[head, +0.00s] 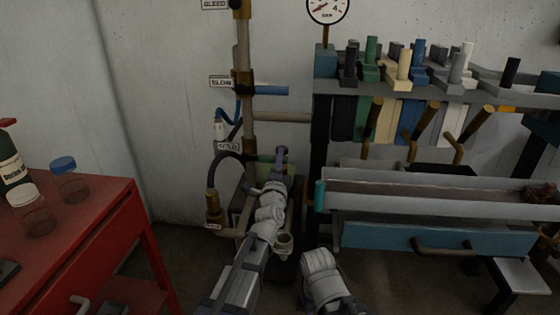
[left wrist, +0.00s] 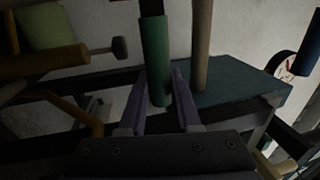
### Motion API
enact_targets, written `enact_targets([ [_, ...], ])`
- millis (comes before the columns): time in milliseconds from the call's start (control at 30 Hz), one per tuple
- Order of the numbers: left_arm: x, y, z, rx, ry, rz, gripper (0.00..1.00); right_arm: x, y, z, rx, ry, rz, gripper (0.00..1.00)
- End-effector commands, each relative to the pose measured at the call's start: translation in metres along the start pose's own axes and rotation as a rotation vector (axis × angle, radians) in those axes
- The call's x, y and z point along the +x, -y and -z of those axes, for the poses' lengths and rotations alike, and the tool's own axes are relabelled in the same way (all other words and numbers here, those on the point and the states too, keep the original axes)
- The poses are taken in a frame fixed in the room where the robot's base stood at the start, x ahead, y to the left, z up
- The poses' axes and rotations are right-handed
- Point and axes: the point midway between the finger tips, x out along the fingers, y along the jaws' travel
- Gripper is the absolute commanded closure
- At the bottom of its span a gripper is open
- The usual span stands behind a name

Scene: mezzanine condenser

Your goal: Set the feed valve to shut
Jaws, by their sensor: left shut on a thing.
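A vertical pipe (head: 243,50) on the wall carries several small label plates, some too small to read, so I cannot tell for sure which one marks the feed valve. My left gripper (head: 281,153) is at the lower part of this pipework, by a green lever handle (head: 266,167) partly hidden behind it. In the left wrist view, the purple fingers (left wrist: 160,85) are shut on the green handle (left wrist: 156,48), which passes between them. A blue lever (head: 271,91) higher up sticks out to the right. My right gripper is not visible.
A red cabinet (head: 95,205) with a bottle (head: 14,175) and jars stands at the left. At the right is a rack (head: 420,92) with coloured blocks, above a trough and a blue drawer (head: 390,239). A gauge (head: 328,10) is at the top.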

Motion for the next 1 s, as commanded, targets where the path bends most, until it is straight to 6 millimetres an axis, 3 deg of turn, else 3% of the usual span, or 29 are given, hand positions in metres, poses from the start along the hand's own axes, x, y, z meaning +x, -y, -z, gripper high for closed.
enact_targets([
  [533,-0.0011,-0.0032,0.0003,0.022,-0.006,-0.003,1.0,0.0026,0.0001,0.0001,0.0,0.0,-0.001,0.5],
  [567,-0.0011,-0.0033,0.0003,0.022,-0.006,-0.003,0.66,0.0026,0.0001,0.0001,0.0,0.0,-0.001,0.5],
  [600,-0.0012,-0.0033,0.0003,0.022,-0.006,-0.003,0.61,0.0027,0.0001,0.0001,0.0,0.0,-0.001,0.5],
  [800,-0.0008,-0.0028,0.0001,0.02,-0.005,-0.002,0.39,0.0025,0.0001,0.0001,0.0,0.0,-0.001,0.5],
  [1000,-0.0005,-0.0025,0.0001,0.02,-0.005,-0.001,0.38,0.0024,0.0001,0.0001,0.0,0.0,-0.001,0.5],
])
